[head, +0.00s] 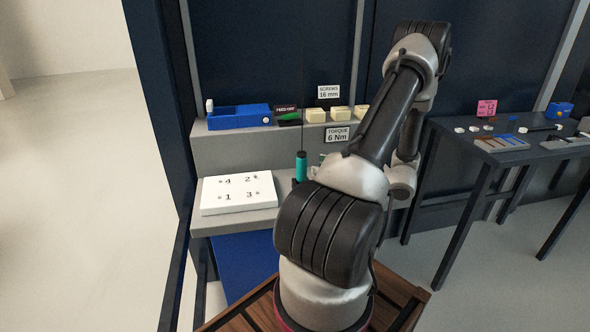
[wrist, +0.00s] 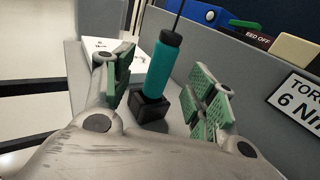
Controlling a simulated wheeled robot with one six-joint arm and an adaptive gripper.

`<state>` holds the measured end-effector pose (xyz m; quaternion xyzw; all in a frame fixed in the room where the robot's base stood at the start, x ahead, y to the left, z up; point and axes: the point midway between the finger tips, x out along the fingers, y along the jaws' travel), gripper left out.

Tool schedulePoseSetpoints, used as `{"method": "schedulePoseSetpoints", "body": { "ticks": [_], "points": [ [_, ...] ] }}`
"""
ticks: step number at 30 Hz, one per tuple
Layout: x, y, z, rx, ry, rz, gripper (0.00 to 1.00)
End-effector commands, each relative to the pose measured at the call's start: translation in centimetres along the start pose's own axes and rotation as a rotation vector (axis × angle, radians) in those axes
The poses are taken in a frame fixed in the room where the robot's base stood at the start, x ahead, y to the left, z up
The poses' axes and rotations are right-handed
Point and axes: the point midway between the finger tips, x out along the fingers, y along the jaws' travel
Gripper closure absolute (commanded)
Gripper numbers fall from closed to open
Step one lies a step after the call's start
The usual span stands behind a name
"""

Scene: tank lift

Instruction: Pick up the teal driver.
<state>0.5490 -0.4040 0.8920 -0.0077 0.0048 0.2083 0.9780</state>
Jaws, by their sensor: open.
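The teal driver (head: 301,168) has a teal grip and a black upper collar, and it stands upright on the lower bench behind my arm in the head view. In the wrist view the teal driver (wrist: 161,68) stands in a small black holder (wrist: 150,106), with a thin dark shaft or cord rising from its top. My gripper (wrist: 158,90) is open, with its green-padded fingers on either side of the driver and a gap to each side. I cannot tell how far the driver sits ahead of the fingertips. In the head view my arm hides the gripper.
A white plate with numbered marks (head: 238,194) lies left of the driver. A dark side table (head: 508,153) with small parts stands at right.

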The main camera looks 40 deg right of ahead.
Motion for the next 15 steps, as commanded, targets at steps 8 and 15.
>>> {"method": "schedulePoseSetpoints", "body": {
  "ticks": [8,15],
  "points": [
    [2.3,-0.5,-0.4,0.014,-0.014,-0.028,0.43],
    [6.0,-0.5,0.0,0.015,-0.013,-0.026,0.43]
  ]
}}
